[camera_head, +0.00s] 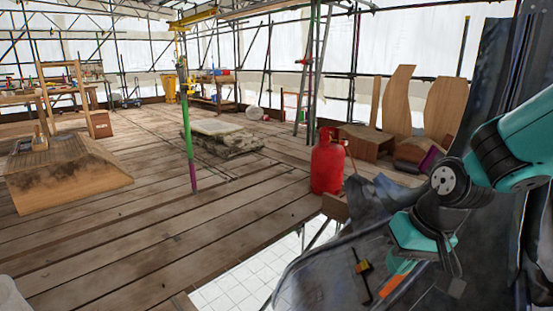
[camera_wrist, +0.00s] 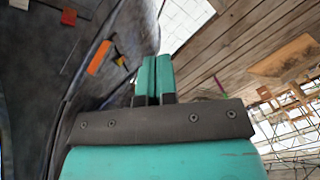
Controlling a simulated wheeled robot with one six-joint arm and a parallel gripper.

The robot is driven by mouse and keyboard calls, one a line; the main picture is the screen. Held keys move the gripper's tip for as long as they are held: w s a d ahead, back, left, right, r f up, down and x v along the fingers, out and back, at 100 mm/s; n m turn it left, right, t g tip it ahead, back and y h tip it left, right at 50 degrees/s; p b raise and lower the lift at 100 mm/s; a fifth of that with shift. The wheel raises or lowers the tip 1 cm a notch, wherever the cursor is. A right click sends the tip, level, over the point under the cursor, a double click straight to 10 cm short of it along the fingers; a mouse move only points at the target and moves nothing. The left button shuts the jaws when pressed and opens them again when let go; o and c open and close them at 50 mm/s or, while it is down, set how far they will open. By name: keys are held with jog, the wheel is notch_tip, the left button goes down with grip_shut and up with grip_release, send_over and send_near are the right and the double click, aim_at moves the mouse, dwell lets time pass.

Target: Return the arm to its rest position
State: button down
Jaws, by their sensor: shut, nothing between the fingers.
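My gripper (camera_wrist: 156,72) shows in the wrist view with its two teal fingers side by side and touching, shut with nothing between them. In the head view my teal and dark grey arm reaches in from the right edge and bends down at the lower right. There it is in front of a large dark blue-grey sheeted surface (camera_head: 335,272). That surface also fills the left of the wrist view (camera_wrist: 40,100), beyond the fingers. I cannot tell how far the fingertips are from it.
A red gas cylinder (camera_head: 327,165) stands on the plank floor (camera_head: 150,235) left of my arm. An opening with white tiles (camera_head: 245,284) below lies in front of it. Wooden panels (camera_head: 397,97) lean behind. A green and purple pole (camera_head: 188,135) stands mid-floor.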

jog(key=s+a+r+n+g+y, duration=0.1)
jog(key=s+a+r+n, duration=0.25)
jog(key=s, duration=0.45)
jog(key=s+a+r+n+g, duration=0.1)
jog(key=s+a+r+n, duration=0.3)
jog(key=s, duration=0.5)
notch_tip(320, 180, up, 22)
jog(key=a+p, duration=0.1)
jog(key=p, duration=2.1)
jog(key=shift+m, duration=0.35)
jog(key=shift+a, duration=0.1)
